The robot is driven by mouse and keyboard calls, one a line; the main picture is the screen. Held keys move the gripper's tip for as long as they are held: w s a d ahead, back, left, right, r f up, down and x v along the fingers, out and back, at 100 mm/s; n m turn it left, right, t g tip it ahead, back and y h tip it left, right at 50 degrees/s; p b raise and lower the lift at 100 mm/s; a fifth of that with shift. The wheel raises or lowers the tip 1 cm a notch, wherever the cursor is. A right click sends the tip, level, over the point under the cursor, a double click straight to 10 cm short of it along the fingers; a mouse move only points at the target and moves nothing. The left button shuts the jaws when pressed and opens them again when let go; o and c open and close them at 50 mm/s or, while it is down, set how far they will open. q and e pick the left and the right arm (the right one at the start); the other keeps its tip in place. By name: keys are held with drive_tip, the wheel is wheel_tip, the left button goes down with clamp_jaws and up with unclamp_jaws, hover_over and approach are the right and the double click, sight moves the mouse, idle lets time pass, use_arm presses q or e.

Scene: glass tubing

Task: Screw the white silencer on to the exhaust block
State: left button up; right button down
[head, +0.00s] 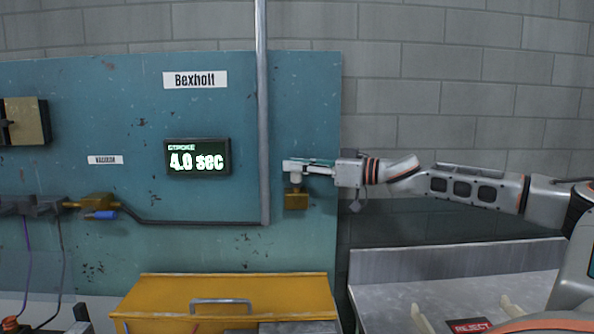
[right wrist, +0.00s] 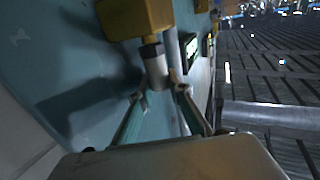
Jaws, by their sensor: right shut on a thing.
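The brass exhaust block (head: 296,201) sits on the blue panel near its right edge; it fills the top of the right wrist view (right wrist: 137,17). My right gripper (head: 294,167) reaches in from the right, just above the block. It is shut on the white silencer (right wrist: 156,70), a short pale cylinder between its fingertips. The silencer stands in line with the block, with a darker grey collar between them in the right wrist view. Its end appears to meet the block; how far it is threaded cannot be told. My left gripper is not in view.
A grey vertical pipe (head: 262,120) runs left of the block. A display (head: 197,158) reads 4.0 sec. A yellow drawer unit (head: 160,290) stands below. A grey tray (head: 390,290) at lower right holds a red REJECT label (head: 470,326) and pale pieces.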

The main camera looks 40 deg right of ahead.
drive_tip(key=shift+d+r+h+b, duration=0.2)
drive_tip(key=shift+h+b, duration=0.1)
drive_tip(key=shift+b, duration=0.15)
drive_tip(key=shift+a+r+m+t, duration=0.15)
drive_tip(key=shift+r+m+t, duration=0.15)
drive_tip(key=shift+m, duration=0.1)
drive_tip(key=shift+s+m+h+p, duration=0.1)
drive_tip(key=shift+m+h+p, duration=0.2)
drive_tip(key=shift+h, duration=0.4)
drive_tip(key=shift+f+m+t+h, duration=0.2)
drive_tip(key=shift+m+t+h, duration=0.2)
drive_tip(key=shift+m+h, duration=0.6)
drive_tip(key=shift+m+h+p, duration=0.3)
drive_tip(key=shift+h+p, duration=0.05)
drive_tip(key=shift+h, duration=0.65)
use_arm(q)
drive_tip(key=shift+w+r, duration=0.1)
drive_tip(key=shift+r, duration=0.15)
use_arm(e)
drive_tip(key=shift+m+h, duration=0.3)
drive_tip(key=shift+h, duration=0.2)
drive_tip(key=shift+f, duration=0.1)
drive_tip(key=c, duration=1.9)
unclamp_jaws()
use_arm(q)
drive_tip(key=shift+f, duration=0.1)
use_arm(e)
drive_tip(key=shift+f, duration=0.1)
